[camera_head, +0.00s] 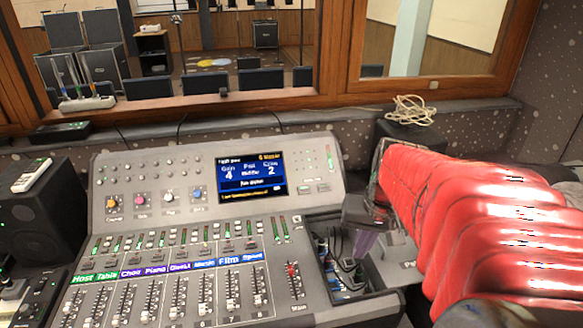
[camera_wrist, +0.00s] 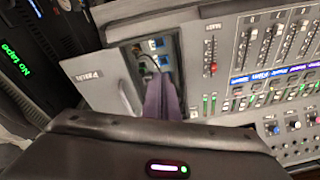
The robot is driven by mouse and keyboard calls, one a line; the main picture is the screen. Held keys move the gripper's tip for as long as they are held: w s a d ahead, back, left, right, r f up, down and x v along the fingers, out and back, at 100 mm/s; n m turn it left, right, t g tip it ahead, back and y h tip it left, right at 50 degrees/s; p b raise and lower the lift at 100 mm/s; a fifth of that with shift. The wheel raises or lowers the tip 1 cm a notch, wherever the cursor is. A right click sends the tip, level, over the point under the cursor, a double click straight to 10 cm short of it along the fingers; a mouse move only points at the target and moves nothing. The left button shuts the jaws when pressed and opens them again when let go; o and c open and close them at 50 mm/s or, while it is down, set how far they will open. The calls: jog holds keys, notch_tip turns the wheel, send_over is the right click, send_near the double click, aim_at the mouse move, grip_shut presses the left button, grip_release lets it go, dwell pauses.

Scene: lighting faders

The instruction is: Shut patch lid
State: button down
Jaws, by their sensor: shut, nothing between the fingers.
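The patch lid (camera_wrist: 98,82) is a grey panel with a raised handle (camera_wrist: 128,98) and a printed label. It stands open beside the patch bay (camera_wrist: 150,53), a recess with cables and blue sockets. In the head view the lid (camera_head: 402,252) shows at the right of the bay (camera_head: 336,276), partly hidden by my red-sleeved arm. My gripper (camera_wrist: 162,92) has purple fingers that are shut and empty. They are over the edge of the bay, close to the handle; I cannot tell whether they touch the lid. In the head view my gripper (camera_head: 362,244) points down there.
The mixing console (camera_head: 185,215) fills the middle, with fader rows and a lit screen (camera_head: 252,174). The master fader (camera_head: 292,270) is just left of the bay. A speaker (camera_head: 40,215) stands at the left; coiled cable (camera_head: 412,110) lies behind my arm.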

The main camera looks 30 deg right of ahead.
jog(key=s+d+f+t+y, duration=0.1)
jog(key=d+f+y, duration=0.1)
jog(key=d, duration=0.9)
jog(key=s+d+f+t+y, duration=0.1)
jog(key=d, duration=1)
jog(key=shift+w+d+r+n+t+y, duration=0.25)
jog(key=shift+w+r+n, duration=0.4)
jog(key=shift+n, duration=0.2)
jog(key=shift+w+d+r+n+t+y, duration=0.2)
jog(key=shift+w+r+n, duration=0.3)
jog(key=shift+r+n, duration=0.3)
jog(key=shift+w+d+r+n+t+y, duration=0.15)
jog(key=shift+w+d+r+n+t, duration=0.1)
jog(key=shift+w+r+n, duration=0.55)
jog(key=shift+s+f, duration=0.15)
jog(key=shift+f, duration=0.15)
